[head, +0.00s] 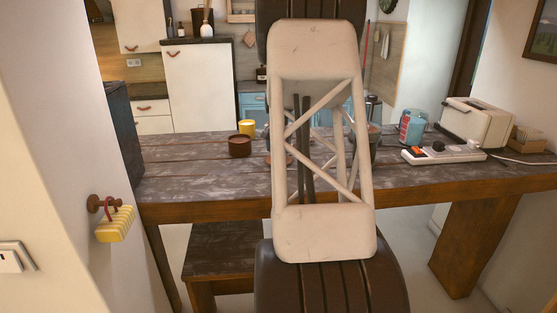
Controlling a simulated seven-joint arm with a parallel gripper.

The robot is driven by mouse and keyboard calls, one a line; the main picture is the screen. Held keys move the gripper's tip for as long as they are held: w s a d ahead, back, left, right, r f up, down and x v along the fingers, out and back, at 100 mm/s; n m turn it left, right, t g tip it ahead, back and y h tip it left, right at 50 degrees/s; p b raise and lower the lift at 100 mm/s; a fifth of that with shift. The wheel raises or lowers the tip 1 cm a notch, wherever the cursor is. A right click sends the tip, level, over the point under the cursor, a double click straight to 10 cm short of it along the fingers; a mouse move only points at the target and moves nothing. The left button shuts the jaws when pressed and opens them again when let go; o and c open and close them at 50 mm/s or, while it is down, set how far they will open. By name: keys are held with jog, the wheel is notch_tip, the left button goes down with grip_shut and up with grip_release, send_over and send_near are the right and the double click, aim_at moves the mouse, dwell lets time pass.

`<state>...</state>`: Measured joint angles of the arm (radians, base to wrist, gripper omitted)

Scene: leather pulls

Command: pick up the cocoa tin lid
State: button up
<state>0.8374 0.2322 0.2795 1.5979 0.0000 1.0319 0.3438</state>
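I cannot pick out the cocoa tin lid for certain in the head view; my own arm link covers the middle of the table. A small brownish thing (290,160) shows only in part behind the link's left strut, too hidden to name. A dark greenish container (375,143) shows partly at the link's right edge. A blue and red can-like container (412,127) stands to the right of it on the wooden table (190,180). My gripper cannot be seen.
A brown bowl (240,146) and a yellow cup (247,128) stand left of my arm. A white power strip (443,154), a toaster (478,122) and a small box (528,138) are at the right. A bench (225,252) stands below. The table's left part is clear.

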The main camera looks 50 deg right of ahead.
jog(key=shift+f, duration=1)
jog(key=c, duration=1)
